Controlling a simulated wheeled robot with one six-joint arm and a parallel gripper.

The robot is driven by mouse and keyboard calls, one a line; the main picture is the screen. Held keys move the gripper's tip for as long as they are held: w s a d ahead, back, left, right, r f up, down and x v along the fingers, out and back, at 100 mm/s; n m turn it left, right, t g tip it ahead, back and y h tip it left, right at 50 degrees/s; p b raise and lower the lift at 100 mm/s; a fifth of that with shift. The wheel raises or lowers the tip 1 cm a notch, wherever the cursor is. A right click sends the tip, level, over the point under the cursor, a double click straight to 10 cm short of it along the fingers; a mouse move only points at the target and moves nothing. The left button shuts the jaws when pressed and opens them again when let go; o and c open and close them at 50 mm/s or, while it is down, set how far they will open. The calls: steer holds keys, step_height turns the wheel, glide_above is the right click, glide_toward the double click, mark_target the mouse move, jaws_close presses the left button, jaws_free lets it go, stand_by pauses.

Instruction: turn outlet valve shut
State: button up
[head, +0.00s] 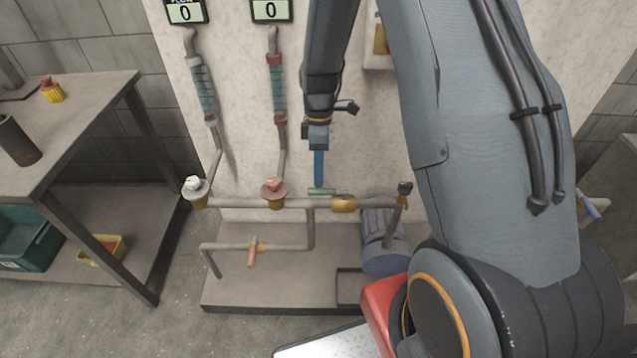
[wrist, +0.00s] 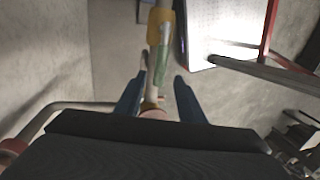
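A green lever (head: 328,192) lies along the grey horizontal pipe (head: 235,203), next to a brass valve body (head: 344,203). I cannot tell from labels which valve is the outlet one. My gripper (head: 319,184) points down just above the green lever, its blue fingers seen edge-on. In the wrist view my gripper (wrist: 160,76) is open, with one blue finger on each side. The green lever (wrist: 163,58) shows in line with the gap between them, beside the pipe and below the yellow valve body (wrist: 160,25). I see no grip on it.
A white knob (head: 195,186) and a red knob (head: 273,190) sit on the upper pipe. A blue-grey motor (head: 384,240) stands right. A workbench (head: 85,95) is at left.

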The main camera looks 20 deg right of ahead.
mark_target(326, 192)
steer(key=shift+s+a+f+p, duration=0.1)
steer(key=shift+s+f+p, duration=0.1)
steer(key=shift+f, duration=0.9)
steer(key=shift+s+a+f+p, duration=0.1)
steer(key=shift+s+f, duration=0.1)
steer(key=shift+f, duration=0.9)
jaws_close()
